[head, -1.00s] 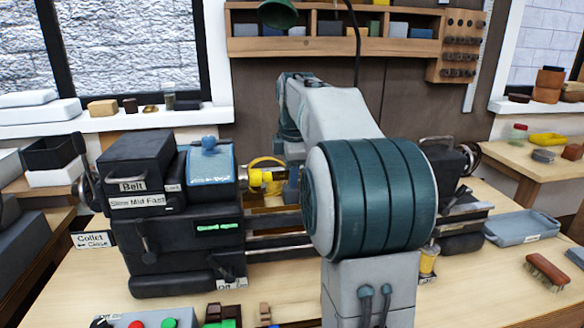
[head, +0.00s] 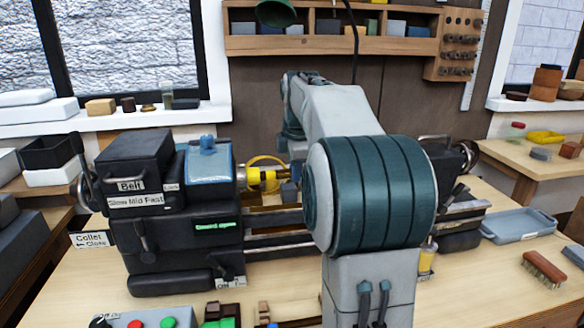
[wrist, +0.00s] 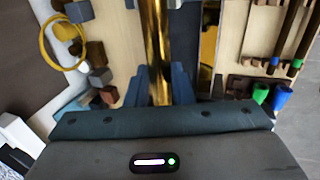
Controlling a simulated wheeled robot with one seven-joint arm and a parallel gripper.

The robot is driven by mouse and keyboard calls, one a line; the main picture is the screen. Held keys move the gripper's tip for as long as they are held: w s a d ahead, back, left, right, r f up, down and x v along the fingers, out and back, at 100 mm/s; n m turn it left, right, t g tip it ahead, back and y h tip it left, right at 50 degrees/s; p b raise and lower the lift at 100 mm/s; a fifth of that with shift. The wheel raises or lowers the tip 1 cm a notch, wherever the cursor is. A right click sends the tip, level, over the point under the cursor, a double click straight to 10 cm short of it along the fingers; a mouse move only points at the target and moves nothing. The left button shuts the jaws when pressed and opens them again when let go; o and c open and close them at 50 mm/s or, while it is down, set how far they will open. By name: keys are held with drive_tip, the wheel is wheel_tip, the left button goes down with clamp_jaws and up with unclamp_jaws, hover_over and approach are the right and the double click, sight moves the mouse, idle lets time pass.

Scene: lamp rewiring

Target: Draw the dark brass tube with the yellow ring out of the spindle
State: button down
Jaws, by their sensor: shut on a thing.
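The dark brass tube (wrist: 160,40) runs up and down through the middle of the wrist view, between the two blue fingers of my gripper (wrist: 160,88). My gripper is shut on it. In the head view the tube's yellow part (head: 255,179) shows just right of the spindle end (head: 240,178) of the black lathe headstock (head: 180,230). My arm hides the tube further right. I cannot tell how much of the tube is still inside the spindle.
A yellow hoop (wrist: 62,40) and small grey and brown blocks lie left of the tube in the wrist view. Lathe rails (head: 275,240) run below the tube. A grey tray (head: 518,227) and a brush (head: 544,268) lie on the bench at right.

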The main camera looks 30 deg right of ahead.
drive_tip(key=shift+s+d, duration=0.15)
drive_tip(key=shift+d, duration=0.35)
drive_tip(key=shift+s+d, duration=0.15)
drive_tip(key=shift+d, duration=0.35)
drive_tip(key=shift+d, duration=0.15)
drive_tip(key=shift+r+p, duration=3.65)
drive_tip(key=shift+r, duration=0.15)
